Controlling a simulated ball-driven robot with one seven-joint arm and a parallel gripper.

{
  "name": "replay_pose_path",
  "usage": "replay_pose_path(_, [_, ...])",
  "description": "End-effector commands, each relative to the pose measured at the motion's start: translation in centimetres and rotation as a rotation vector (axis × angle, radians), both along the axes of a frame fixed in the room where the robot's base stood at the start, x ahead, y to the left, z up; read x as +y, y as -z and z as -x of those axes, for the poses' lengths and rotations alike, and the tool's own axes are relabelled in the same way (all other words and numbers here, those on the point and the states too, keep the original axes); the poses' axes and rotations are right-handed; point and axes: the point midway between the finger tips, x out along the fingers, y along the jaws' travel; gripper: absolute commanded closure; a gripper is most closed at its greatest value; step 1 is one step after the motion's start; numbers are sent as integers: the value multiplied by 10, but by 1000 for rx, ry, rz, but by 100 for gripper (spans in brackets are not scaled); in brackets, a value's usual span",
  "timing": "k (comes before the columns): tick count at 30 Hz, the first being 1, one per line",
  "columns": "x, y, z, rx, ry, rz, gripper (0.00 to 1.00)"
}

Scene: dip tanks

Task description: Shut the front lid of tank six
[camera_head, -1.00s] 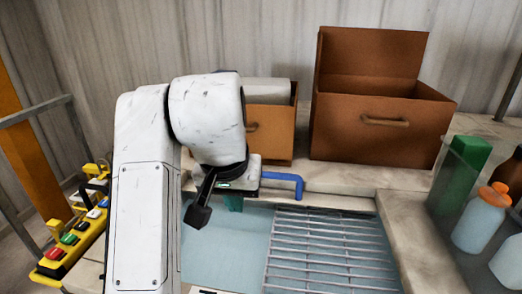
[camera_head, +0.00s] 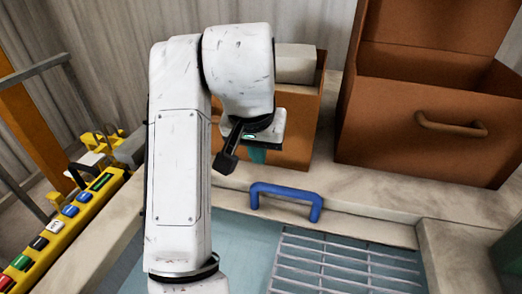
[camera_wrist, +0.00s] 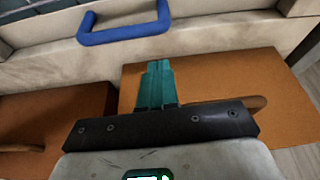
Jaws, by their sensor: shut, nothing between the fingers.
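A blue U-shaped handle (camera_head: 286,191) sits on a pale ledge (camera_head: 370,226) behind a light blue basin (camera_head: 248,240). The handle also shows at the top of the wrist view (camera_wrist: 125,33). No number is readable, so I cannot tell which part is tank six or its front lid. My gripper (camera_head: 258,155) is in front of the smaller brown box (camera_head: 298,130), behind and left of the handle, apart from it. Its teal fingers (camera_wrist: 155,65) are together and empty, pointing toward the handle side in the wrist view. My arm hides part of the smaller box and basin.
A larger brown box (camera_head: 425,140) with a raised lid (camera_head: 440,22) and a handle stands at the back right. A metal grating (camera_head: 345,265) lies over the basin. A yellow button panel (camera_head: 72,215) is at the left. The ledge between handle and larger box is clear.

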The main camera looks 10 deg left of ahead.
Motion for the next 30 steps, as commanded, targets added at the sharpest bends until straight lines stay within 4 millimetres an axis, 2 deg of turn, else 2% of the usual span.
replay_pose_path(9, [0,51,-18,3,0,1,100])
replay_pose_path(15, [0,72,-26,2,0,1,100])
replay_pose_path(30, [1,78,-29,0,1,-1,100])
